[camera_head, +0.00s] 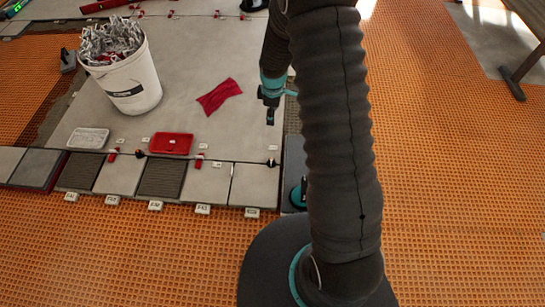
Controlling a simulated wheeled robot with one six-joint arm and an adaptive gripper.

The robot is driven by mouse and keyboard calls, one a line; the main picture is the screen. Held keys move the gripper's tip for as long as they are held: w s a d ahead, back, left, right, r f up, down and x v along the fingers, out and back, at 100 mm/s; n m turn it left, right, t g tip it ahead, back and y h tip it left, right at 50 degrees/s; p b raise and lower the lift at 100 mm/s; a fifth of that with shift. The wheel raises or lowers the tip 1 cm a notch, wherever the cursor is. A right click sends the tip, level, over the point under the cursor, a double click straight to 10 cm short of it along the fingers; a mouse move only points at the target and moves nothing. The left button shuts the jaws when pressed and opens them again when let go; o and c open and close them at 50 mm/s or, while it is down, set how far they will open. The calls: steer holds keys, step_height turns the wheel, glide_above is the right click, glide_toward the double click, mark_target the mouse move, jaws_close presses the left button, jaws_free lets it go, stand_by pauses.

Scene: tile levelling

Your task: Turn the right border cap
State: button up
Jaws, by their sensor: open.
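Several small levelling caps sit along the joint behind the front row of border tiles. The rightmost border cap (271,162) is small and dark, at the right end of that joint. A red cap (199,160) stands to its left, and another dark cap (140,154) is farther left. My gripper (270,118) points down above the large grey tile and appears just beyond the rightmost cap in the picture, apart from it. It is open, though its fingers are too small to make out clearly. Nothing shows held in it.
A white bucket (135,85) full of clips stands at the left on the grey tiles. A red tray (171,144), a white tray (88,138) and a red cloth (219,95) lie nearby. Numbered tags (203,209) line the front edge. Orange matting (450,190) is clear at right.

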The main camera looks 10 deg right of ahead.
mark_target(272, 160)
step_height(272, 160, down, 30)
steer(key=n, duration=0.1)
steer(key=n+g, duration=0.1)
steer(key=n, duration=0.1)
steer(key=shift+s+r, duration=0.1)
steer(key=shift+r, duration=0.15)
jaws_close()
